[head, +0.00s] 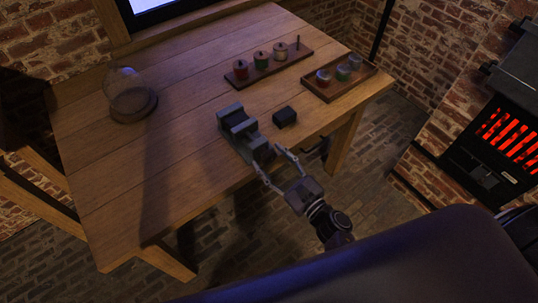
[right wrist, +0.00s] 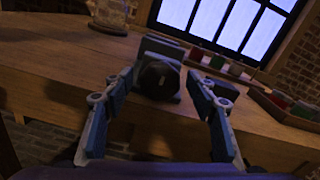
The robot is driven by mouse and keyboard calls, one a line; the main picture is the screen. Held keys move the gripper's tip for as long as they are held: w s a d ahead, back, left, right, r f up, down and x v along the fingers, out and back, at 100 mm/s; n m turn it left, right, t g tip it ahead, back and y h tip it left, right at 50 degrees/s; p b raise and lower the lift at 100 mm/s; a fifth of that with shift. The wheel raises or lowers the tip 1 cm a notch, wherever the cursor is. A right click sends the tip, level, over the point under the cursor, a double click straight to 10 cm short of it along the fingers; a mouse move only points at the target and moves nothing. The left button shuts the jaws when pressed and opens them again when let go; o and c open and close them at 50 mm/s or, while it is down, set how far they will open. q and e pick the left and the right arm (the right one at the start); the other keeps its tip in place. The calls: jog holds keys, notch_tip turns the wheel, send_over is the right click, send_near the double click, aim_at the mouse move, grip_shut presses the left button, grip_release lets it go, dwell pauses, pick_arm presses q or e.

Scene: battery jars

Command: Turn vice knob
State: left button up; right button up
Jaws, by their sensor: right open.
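The vice (head: 241,130) is a grey-green block clamped at the front edge of the wooden table. Its dark round knob (right wrist: 158,79) faces me in the right wrist view, with the vice body (right wrist: 162,47) behind it. My right gripper (head: 275,166) is open just in front of the vice's knob end in the head view. In the right wrist view its two fingers (right wrist: 164,88) stand apart on the left and right of the knob. I cannot tell whether either finger touches it. My left gripper is not in view.
A small black block (head: 285,117) lies right of the vice. A rack of spools (head: 298,59) and a tray of jars (head: 329,94) stand behind, right. A glass dome (head: 128,97) stands at the left. The table (head: 175,135) is clear between dome and vice.

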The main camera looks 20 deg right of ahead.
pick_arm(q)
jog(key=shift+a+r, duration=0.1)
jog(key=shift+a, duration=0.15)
pick_arm(e)
jog(key=shift+w+a, duration=0.15)
jog(key=shift+w, duration=0.3)
jog(key=shift+c, duration=0.4)
jog(key=c, duration=1.1)
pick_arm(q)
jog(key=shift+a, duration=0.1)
